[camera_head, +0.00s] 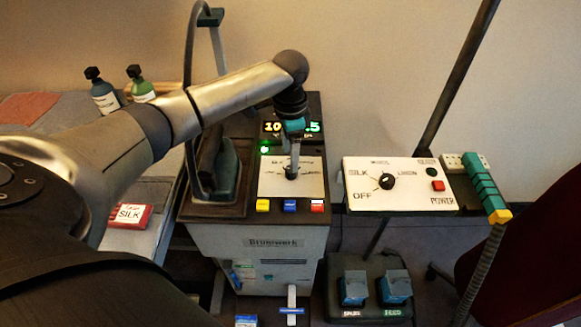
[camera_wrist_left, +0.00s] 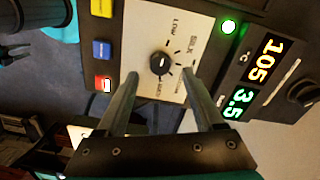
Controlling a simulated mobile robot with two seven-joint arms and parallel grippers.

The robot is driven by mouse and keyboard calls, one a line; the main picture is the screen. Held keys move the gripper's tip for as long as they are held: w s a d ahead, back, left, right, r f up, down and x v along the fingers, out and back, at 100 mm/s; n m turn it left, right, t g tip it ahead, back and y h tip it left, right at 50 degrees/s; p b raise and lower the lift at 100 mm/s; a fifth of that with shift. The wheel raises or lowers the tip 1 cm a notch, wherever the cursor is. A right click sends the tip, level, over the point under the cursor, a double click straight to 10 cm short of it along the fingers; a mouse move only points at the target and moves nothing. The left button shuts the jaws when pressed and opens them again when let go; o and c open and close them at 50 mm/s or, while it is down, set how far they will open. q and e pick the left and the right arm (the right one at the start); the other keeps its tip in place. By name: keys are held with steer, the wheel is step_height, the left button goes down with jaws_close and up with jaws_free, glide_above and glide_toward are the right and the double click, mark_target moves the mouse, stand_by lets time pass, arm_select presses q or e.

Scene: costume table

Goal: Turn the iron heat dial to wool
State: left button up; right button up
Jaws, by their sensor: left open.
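A black round dial (camera_wrist_left: 161,63) sits on a white panel (camera_wrist_left: 145,35) with printed fabric labels. LOW and SILK can be read; the other labels are too small or covered. I cannot tell which label its pointer faces. My left gripper (camera_wrist_left: 159,73) is open, with one finger on each side of the dial. Its fingertips are close to the panel; contact is unclear. In the head view the left gripper (camera_head: 291,173) points down at the panel of the station and hides the dial. My right gripper is not in view.
A lit display (camera_head: 292,129) is behind the panel; yellow, blue and red buttons (camera_head: 290,206) are in front. The iron (camera_head: 223,172) stands at left. A white box (camera_head: 400,200) at right has another dial (camera_head: 386,181) labelled OFF and SILK, and a red button (camera_head: 437,186).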

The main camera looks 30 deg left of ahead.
arm_select(q)
steer(key=shift+f+b, duration=0.4)
steer(key=shift+f, duration=1.95)
jaws_close()
